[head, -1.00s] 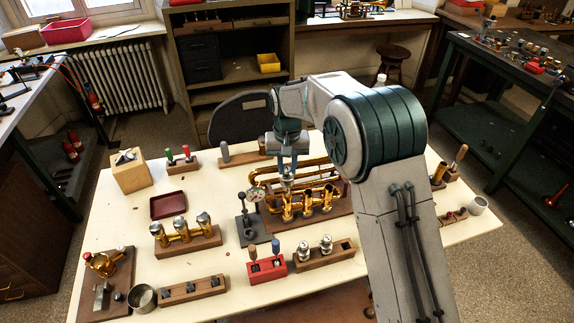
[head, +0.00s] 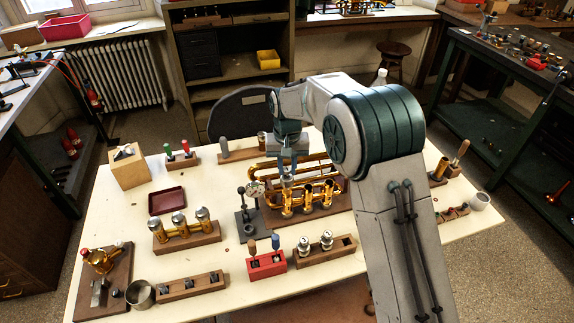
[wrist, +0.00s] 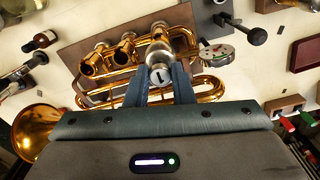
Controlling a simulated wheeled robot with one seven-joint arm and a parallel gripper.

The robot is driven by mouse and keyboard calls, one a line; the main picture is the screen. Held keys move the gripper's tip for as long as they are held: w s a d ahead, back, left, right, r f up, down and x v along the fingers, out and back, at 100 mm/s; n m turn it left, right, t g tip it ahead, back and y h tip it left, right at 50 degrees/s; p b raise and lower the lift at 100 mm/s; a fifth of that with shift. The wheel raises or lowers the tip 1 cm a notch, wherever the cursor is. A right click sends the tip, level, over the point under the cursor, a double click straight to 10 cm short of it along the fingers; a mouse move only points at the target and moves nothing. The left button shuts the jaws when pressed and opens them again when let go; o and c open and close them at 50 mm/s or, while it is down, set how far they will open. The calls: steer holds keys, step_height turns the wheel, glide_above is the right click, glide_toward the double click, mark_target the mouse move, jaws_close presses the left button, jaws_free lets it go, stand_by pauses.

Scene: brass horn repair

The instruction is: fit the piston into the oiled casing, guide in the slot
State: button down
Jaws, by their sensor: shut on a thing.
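The brass horn (head: 270,187) lies on a wooden board on the bench, with several upright casings in a row. My gripper (head: 287,178) is shut on a silver piston, above the leftmost casing (head: 287,206) in the head view. In the wrist view the piston (wrist: 159,61) sits between the fingers, its cap toward the camera, and overlaps the end of the casing row. I cannot tell whether its lower end has entered the casing. The guide and slot are too small or hidden to make out. The other two casings (wrist: 90,67) (wrist: 124,50) look open.
A wooden rack (head: 326,256) with two silver pistons stands in front of the horn. A red block with tools (head: 267,264) and a dark stand with a dial (head: 247,228) are close to the left. A dark red tray (head: 168,201) lies farther left.

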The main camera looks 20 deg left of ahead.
steer(key=shift+f+b, duration=1.35)
steer(key=shift+f, duration=0.85)
steer(key=c, duration=1.2)
jaws_free()
steer(key=shift+r, duration=0.1)
steer(key=shift+o, duration=0.2)
step_height(320, 180, up, 14)
steer(key=b, duration=0.1)
